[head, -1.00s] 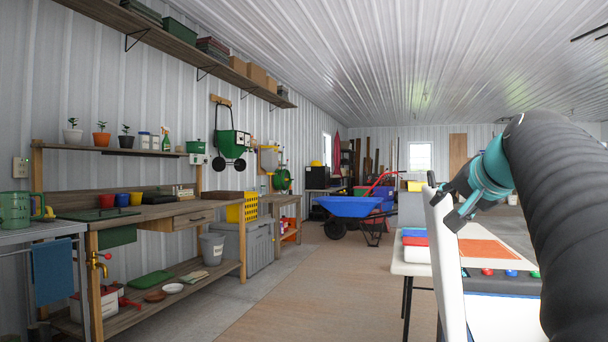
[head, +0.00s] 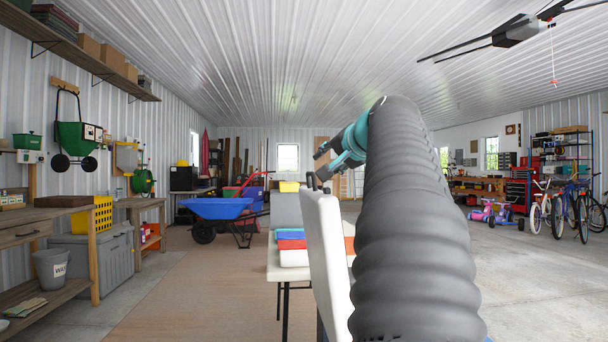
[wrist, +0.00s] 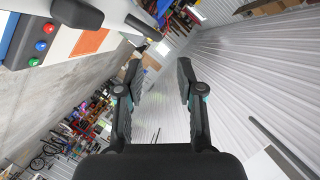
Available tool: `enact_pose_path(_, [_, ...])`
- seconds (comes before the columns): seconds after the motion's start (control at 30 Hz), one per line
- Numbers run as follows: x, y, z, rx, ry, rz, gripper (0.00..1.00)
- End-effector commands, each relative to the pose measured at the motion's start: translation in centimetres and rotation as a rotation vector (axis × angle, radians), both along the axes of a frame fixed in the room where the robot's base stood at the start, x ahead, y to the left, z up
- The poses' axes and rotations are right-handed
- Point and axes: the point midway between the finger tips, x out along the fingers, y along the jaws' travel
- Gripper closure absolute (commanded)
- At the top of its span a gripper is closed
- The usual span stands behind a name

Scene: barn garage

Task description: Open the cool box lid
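The cool box lid is a white panel (head: 326,255) that stands nearly upright in the head view, seen close to edge-on, with a dark handle piece at its top. The box body is hidden behind my thick grey arm. My gripper (head: 322,164) is just above and beside the lid's top edge; I cannot tell from here whether it touches. In the wrist view my gripper (wrist: 158,76) has its two fingers apart with nothing between them.
A white table (head: 262,262) with red and blue items stands behind the lid. A blue wheelbarrow (head: 218,208) is further back. Workbenches (head: 60,212) line the left wall. Bicycles (head: 566,210) stand at the far right.

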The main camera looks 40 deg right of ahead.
Motion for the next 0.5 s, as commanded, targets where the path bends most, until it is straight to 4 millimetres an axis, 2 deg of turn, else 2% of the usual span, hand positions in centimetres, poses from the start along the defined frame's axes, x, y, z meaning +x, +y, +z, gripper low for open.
enact_pose_path(0.3, [5.8,-1.5,-1.6,0.002,0.002,0.001,0.63])
enact_pose_path(0.5, [8.7,-2.2,-2.4,0.0,0.002,0.002,0.63])
